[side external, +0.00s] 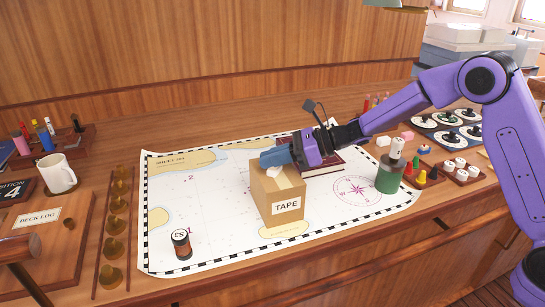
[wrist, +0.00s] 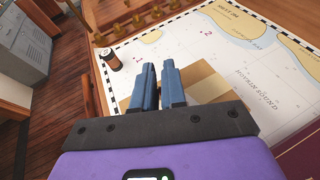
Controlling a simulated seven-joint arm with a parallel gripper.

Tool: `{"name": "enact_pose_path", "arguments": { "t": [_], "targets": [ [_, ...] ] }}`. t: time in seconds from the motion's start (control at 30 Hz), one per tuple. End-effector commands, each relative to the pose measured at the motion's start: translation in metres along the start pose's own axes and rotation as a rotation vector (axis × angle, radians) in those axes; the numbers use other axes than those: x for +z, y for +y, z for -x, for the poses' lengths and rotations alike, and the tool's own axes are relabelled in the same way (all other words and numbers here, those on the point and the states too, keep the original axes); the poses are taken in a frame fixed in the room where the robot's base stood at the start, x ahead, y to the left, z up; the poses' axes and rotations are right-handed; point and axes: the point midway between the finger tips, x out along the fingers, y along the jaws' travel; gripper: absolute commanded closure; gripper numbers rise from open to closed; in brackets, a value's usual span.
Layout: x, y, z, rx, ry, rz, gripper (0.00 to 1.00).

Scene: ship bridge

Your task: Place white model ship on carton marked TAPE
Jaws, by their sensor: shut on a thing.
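My gripper (side external: 266,158) has its blue fingers over the top of the brown carton marked TAPE (side external: 284,208). It is shut on a small white thing, which I take as the white model ship (side external: 274,172). Only part of the ship shows, below the fingers at the carton's top; I cannot tell whether it touches the carton. In the wrist view my gripper (wrist: 158,70) shows its two fingers close together, with a narrow gap, in front of the carton (wrist: 205,85). The ship is not clear there.
The carton stands on a sea chart (side external: 215,215). A dark cylinder (side external: 181,244) stands at front left, a green container (side external: 388,178) at right, and a dark red book (side external: 322,165) lies behind the carton. A white mug (side external: 57,173) is far left. The chart's left half is mostly free.

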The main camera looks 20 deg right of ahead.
Motion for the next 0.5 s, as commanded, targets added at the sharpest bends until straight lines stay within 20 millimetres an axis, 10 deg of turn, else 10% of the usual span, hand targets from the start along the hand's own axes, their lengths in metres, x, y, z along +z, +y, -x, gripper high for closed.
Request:
{"name": "enact_pose_path", "arguments": {
  "t": [0.13, 0.5],
  "targets": [
    [-0.0014, 0.0001, -0.0004, 0.0, 0.001, 0.0, 0.63],
    [0.0021, -0.0002, 0.0027, -0.001, -0.001, -0.001, 0.63]
  ]
}}
